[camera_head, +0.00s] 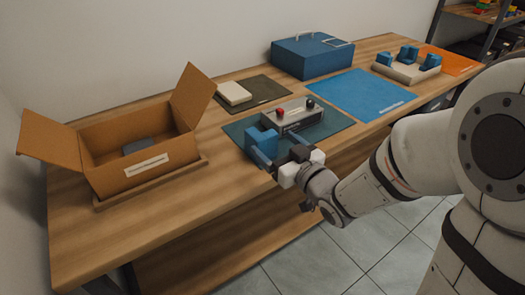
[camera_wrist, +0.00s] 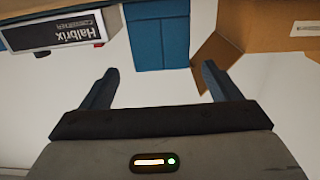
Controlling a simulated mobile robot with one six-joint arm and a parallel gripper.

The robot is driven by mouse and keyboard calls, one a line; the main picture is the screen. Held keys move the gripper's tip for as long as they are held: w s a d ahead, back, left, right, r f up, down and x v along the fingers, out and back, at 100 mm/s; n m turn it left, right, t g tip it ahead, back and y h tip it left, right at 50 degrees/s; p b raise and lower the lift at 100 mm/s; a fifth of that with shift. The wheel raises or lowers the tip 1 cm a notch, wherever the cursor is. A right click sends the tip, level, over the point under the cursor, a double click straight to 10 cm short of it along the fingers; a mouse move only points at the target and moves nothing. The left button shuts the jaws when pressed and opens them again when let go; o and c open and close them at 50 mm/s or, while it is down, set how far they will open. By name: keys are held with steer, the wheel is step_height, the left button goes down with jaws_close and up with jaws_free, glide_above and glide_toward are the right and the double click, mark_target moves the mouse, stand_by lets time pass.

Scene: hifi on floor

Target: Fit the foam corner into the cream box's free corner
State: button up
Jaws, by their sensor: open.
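The blue foam corner (camera_head: 262,137) stands on the dark green mat, beside the grey device. In the wrist view the foam corner (camera_wrist: 157,36) is ahead of my fingertips, within the gap between them. My gripper (camera_head: 281,156) is open and empty, close in front of the foam corner; contact cannot be told. Both open fingers also show in the wrist view (camera_wrist: 160,78). The cream box (camera_head: 402,73) is a low tray at the far right of the table. Blue foam pieces sit at its left, back and right corners; its near corner looks bare.
The grey device (camera_head: 293,116) with red and black knobs stands right behind the foam corner. An open cardboard box (camera_head: 130,150) is at left. A cream slab (camera_head: 233,92), a blue case (camera_head: 312,58) and an orange mat (camera_head: 450,60) lie farther back. The blue mat (camera_head: 360,94) is clear.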

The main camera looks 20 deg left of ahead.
steer(key=shift+a, duration=0.25)
steer(key=x, duration=0.7)
steer(key=shift+w+a+r, duration=0.15)
steer(key=shift+r, duration=0.1)
steer(key=c, duration=1.1)
steer(key=shift+r, duration=0.1)
